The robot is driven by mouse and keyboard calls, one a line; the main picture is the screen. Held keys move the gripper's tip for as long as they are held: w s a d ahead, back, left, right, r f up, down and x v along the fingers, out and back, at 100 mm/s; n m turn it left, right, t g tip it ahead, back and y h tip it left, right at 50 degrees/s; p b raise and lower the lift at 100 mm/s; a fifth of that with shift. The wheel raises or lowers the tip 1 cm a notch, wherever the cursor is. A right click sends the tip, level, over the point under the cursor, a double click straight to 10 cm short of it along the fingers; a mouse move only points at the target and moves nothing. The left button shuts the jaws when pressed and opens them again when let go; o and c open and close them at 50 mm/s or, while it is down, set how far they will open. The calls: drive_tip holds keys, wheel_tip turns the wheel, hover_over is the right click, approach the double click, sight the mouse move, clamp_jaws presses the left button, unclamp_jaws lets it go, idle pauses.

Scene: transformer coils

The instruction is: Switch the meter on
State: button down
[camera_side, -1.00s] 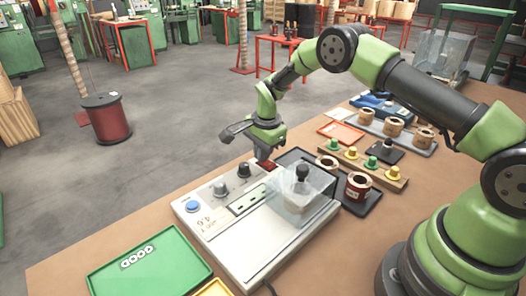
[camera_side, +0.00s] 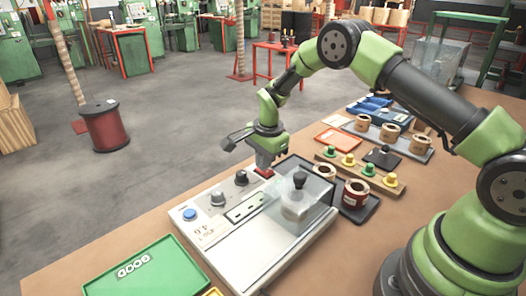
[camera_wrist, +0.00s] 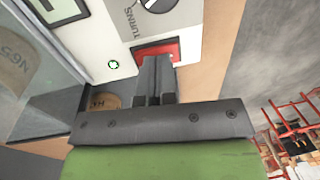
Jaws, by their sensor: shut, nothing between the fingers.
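The meter (camera_side: 225,265) is a pale box on the bench with a blue button (camera_side: 190,214), two dark knobs, a dark-framed display window (camera_side: 245,208) and a clear cover. Its red switch (camera_side: 263,173) sits at the far right corner and also shows in the wrist view (camera_wrist: 172,45). My gripper (camera_side: 264,166) is shut and empty, pointing down at the switch. In the wrist view, the fingertips (camera_wrist: 157,62) overlap the switch's near part and hide some of it. I cannot tell whether they touch it. I cannot read anything on the display.
Coils (camera_side: 356,193) on a dark tray and a rack of green and yellow parts (camera_side: 368,170) lie to the right. A green tray (camera_side: 150,278) is front left.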

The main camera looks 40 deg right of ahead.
wheel_tip(320, 180, up, 14)
drive_tip(key=w, duration=0.1)
drive_tip(key=shift+w, duration=0.35)
drive_tip(key=shift+f, duration=0.1)
wheel_tip(320, 180, up, 7)
drive_tip(key=n+t, duration=0.1)
drive_tip(key=n, duration=0.2)
hover_over(266, 179)
drive_tip(key=s+a+r+n+t, duration=0.2)
drive_tip(key=s+r+n, duration=0.2)
drive_tip(key=s+r, duration=0.35)
drive_tip(key=s+a+n+t+y, duration=0.1)
drive_tip(key=s+n, duration=0.2)
drive_tip(key=s, duration=0.6)
drive_tip(key=s+a+f+n+t+y, duration=0.1)
drive_tip(key=s+n, duration=0.3)
drive_tip(key=s, duration=0.5)
drive_tip(key=shift+a+f+t, duration=0.3)
drive_tip(key=shift+t, duration=0.1)
